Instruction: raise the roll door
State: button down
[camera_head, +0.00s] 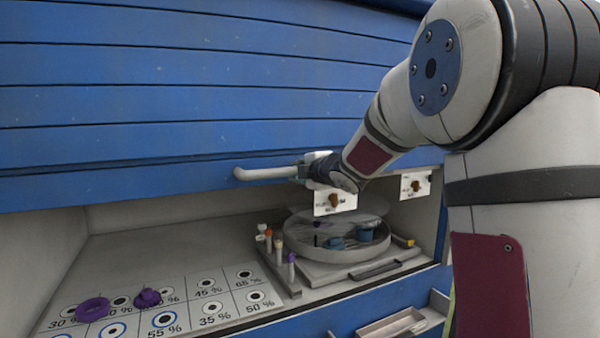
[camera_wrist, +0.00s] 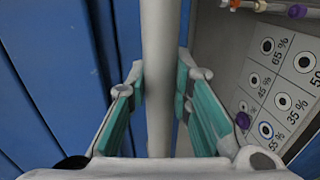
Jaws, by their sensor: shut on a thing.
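The roll door (camera_head: 180,105) is a blue slatted shutter across the upper part of the cabinet. Its bottom edge hangs above an open bay, so the inside shows below it. A pale bar handle (camera_head: 262,174) runs along the door's lower edge. My gripper (camera_head: 310,170) is shut on the handle towards its right part; my wrist hides the rest of the bar. In the wrist view the handle (camera_wrist: 160,60) passes between the two green-padded fingers, with the blue door slats (camera_wrist: 50,80) on the left.
Below the door is a counter with a round turntable tray (camera_head: 338,245) holding small blue items. A rack of capped tubes (camera_head: 278,250) stands beside it. A percent-marked board (camera_head: 190,305) carries a purple ring (camera_head: 93,309) and a purple knob (camera_head: 147,297). An open drawer (camera_head: 392,325) is lower right.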

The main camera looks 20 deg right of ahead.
jog(key=shift+r, duration=0.1)
jog(key=c, duration=1.4)
grip_release()
jog(key=s, duration=0.4)
jog(key=s+r, duration=0.1)
jog(key=s, duration=0.3)
jog(key=s+r, duration=0.1)
jog(key=s, duration=0.2)
jog(key=shift+s, duration=0.4)
